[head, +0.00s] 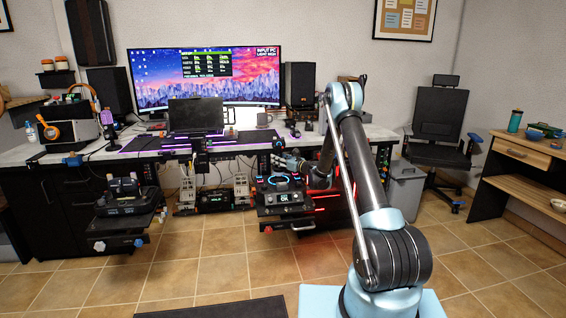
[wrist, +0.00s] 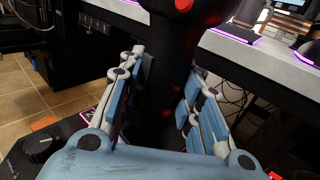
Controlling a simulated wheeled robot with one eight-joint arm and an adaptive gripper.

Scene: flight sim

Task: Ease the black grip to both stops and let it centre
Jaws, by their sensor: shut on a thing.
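The black grip (wrist: 172,48) stands upright in the middle of the wrist view, with a red button on its top and a small red button on its side. My gripper (wrist: 165,78) is shut on the grip, one blue-padded finger on each side of its shaft. The lower shaft is dark and partly hidden by my gripper's body. In the head view, the grip (head: 278,147) is small and rises above a control box (head: 282,197) at the desk's front. My gripper (head: 289,162) is beside it there, too small to show finger detail.
The desk (head: 345,134) stands behind the grip with a wide monitor and speakers. A throttle unit (head: 122,196) is on the left mount. A black knob (wrist: 38,147) sits low left in the wrist view. A grey bin (head: 404,187) stands right of my arm. Tiled floor in front is open.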

